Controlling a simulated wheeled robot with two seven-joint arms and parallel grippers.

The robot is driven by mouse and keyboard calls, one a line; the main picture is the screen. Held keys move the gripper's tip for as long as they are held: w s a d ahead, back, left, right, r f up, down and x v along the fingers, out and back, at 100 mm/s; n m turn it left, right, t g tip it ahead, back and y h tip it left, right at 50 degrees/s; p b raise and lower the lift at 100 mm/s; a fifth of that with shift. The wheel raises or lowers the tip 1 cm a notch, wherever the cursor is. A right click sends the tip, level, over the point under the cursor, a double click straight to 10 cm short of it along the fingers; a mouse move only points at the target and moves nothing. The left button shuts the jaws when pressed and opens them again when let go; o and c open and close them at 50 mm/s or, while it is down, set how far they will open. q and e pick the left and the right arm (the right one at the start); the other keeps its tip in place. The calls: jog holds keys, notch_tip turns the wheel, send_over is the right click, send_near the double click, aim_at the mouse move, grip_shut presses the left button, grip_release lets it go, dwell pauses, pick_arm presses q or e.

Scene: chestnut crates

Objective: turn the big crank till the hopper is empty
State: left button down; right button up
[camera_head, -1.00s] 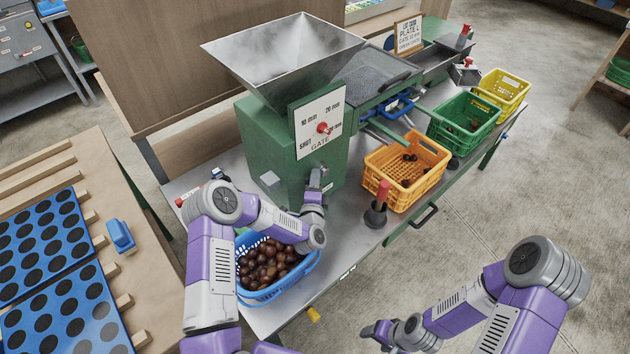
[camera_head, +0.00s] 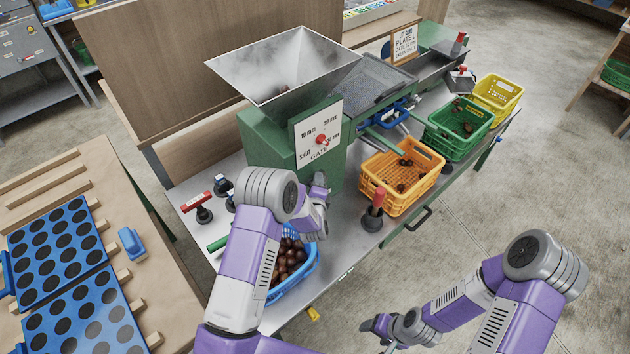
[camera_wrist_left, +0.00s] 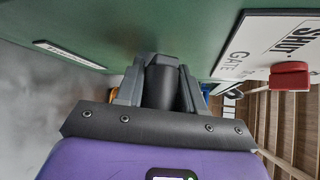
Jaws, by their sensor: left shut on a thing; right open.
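The grey metal hopper (camera_head: 285,66) sits on top of the green machine (camera_head: 262,140); a few brown chestnuts (camera_head: 284,88) show low inside it. My left gripper (camera_head: 321,186) is at the machine's front, below the gate plate. It is shut on a dark cylindrical grip (camera_wrist_left: 161,84), seemingly the big crank's handle, between its fingers in the left wrist view. The rest of the crank is hidden by my arm and gripper. My right gripper (camera_head: 377,325) is open and empty, low at the front, away from the bench.
The gate plate (camera_head: 318,125) carries a red knob. Orange (camera_head: 425,175), green (camera_head: 463,148) and yellow (camera_head: 507,92) crates hold chestnuts along the outlet side. A blue basket (camera_head: 300,282) of chestnuts stands under my left arm. A red-topped stand (camera_head: 374,212) is right of my left gripper.

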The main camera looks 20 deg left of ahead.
pick_arm(q)
jog(key=shift+w+d+r+m+g+p, duration=0.2)
jog(key=shift+w+r+m+g+p, duration=0.2)
jog(key=shift+p, duration=0.45)
jog(key=shift+w+d+r+m+g+p, duration=0.15)
jog(key=shift+r+m+g+p, duration=0.25)
jog(key=shift+p, duration=0.4)
jog(key=c, duration=0.8)
grip_release()
jog(key=shift+y, duration=0.3)
jog(key=shift+s+f, duration=0.1)
jog(key=shift+f, duration=0.05)
jog(key=shift+p+v, duration=0.7)
jog(key=shift+v, duration=3.1)
